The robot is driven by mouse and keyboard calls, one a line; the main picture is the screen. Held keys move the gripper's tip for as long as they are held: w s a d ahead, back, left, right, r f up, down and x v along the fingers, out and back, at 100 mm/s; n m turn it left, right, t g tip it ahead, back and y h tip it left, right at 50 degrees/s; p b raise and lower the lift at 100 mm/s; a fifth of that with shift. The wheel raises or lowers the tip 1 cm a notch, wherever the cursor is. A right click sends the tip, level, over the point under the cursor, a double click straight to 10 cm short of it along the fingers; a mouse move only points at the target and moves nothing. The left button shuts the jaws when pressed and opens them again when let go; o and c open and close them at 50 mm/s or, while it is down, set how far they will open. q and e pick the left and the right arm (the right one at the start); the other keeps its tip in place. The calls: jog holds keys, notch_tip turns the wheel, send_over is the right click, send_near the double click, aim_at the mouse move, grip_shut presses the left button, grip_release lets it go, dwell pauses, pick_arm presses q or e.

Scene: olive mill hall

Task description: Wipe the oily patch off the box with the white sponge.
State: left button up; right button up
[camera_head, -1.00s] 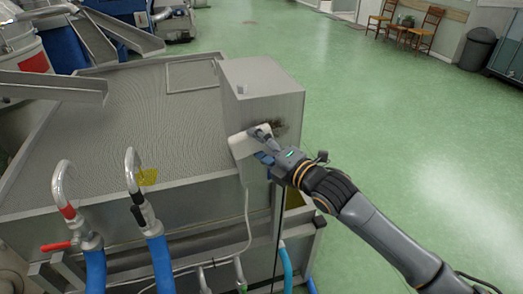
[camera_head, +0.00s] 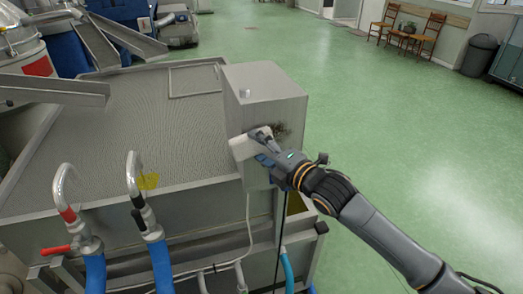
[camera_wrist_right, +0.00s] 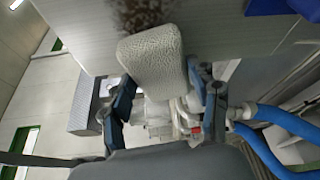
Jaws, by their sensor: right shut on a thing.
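The grey metal box (camera_head: 262,98) stands at the right end of the machine. A dark oily patch (camera_head: 282,131) is on its front face, partly hidden behind my right gripper. The patch also shows in the right wrist view (camera_wrist_right: 145,14), just beyond the sponge. My right gripper (camera_head: 266,146) is shut on the white sponge (camera_head: 240,148) and holds it at the box's front face, beside and below the patch. In the right wrist view the sponge (camera_wrist_right: 155,60) sits between the two fingers; whether it touches the box is hard to tell. My left gripper is not in view.
Two curved metal pipes with blue hoses (camera_head: 158,262) stand at the left front of the machine. A white cable (camera_head: 248,225) hangs below the box. Open green floor (camera_head: 400,130) lies to the right; chairs (camera_head: 430,32) and a bin (camera_head: 479,54) are far back.

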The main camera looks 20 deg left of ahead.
jog(key=shift+w+a, duration=0.2)
jog(key=shift+w, duration=0.1)
